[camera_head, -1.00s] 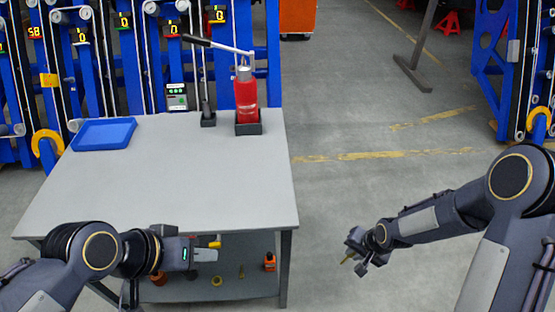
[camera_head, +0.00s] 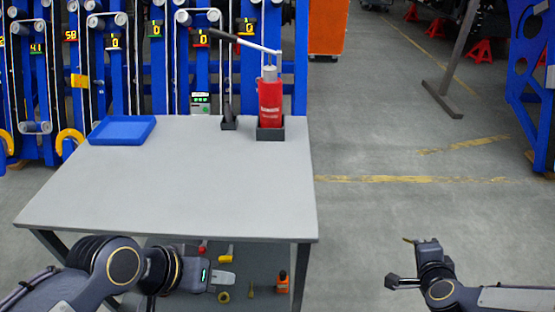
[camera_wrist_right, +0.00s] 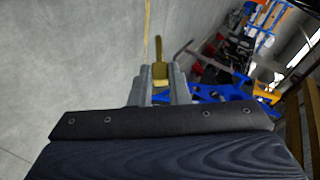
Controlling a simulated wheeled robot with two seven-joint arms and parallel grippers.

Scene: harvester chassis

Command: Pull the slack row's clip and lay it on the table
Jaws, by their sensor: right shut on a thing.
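My right gripper (camera_head: 417,243) is at the lower right of the head view, over the floor and clear of the table. In the right wrist view its two grey fingers (camera_wrist_right: 158,82) are shut on a small yellow clip (camera_wrist_right: 159,48), which sticks out past the tips. In the head view only a tiny yellow end of the clip (camera_head: 407,240) shows. My left gripper (camera_head: 224,278) is low in front of the table's near edge; its finger gap cannot be made out. The grey table (camera_head: 190,185) has a wide bare top.
A blue tray (camera_head: 122,131) lies at the table's back left. A red bottle jack (camera_head: 270,103) with a long handle stands at the back right. Blue belt rows with number displays (camera_head: 70,36) stand behind. Small items lie on the lower shelf. The floor right of the table is open.

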